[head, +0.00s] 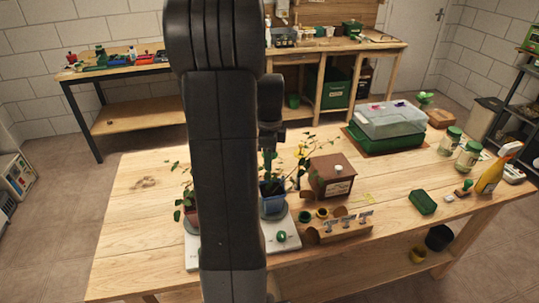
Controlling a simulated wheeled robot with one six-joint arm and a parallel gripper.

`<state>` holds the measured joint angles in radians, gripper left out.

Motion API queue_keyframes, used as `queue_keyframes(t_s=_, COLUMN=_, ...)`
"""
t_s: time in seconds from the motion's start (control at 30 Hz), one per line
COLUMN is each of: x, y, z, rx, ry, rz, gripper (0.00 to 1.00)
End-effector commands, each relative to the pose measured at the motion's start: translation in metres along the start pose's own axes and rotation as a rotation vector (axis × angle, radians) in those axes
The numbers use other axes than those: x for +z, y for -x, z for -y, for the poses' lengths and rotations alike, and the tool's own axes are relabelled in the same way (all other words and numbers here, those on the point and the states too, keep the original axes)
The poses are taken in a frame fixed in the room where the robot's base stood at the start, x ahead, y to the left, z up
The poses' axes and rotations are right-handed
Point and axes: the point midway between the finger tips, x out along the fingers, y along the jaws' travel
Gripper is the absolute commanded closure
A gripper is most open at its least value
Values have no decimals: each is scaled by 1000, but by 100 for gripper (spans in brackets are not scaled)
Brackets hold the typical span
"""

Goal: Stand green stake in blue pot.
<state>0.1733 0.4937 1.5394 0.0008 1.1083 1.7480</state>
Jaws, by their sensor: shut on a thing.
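The blue pot (272,205) stands on a pale board on the wooden table, just right of my arm, holding a leafy plant. My gripper (269,148) points down above the pot, partly covered by my arm. It is shut on the green stake (267,168), of which a short upright length shows below the jaws. Leaves and the arm hide the stake's lower end, so I cannot tell whether it touches the soil.
A yellow-flowered stem (301,152) rises close beside the gripper. A brown wooden box (331,176) stands right of the pot. A wooden block with labels (345,228) lies in front. Another plant (188,195) shows left of my arm. The table's left part is clear.

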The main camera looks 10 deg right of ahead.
Motion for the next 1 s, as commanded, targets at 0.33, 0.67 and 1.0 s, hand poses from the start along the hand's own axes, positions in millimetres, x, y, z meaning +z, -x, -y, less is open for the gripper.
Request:
queue_keyframes(t_s=0.33, x=0, y=0, z=0, rx=0, ry=0, rz=0, gripper=34)
queue_keyframes(t_s=0.67, x=0, y=2, z=0, rx=-1, ry=0, rz=0, gripper=34)
queue_keyframes(t_s=1.0, x=0, y=62, z=1, rx=-7, ry=0, rz=1, gripper=34)
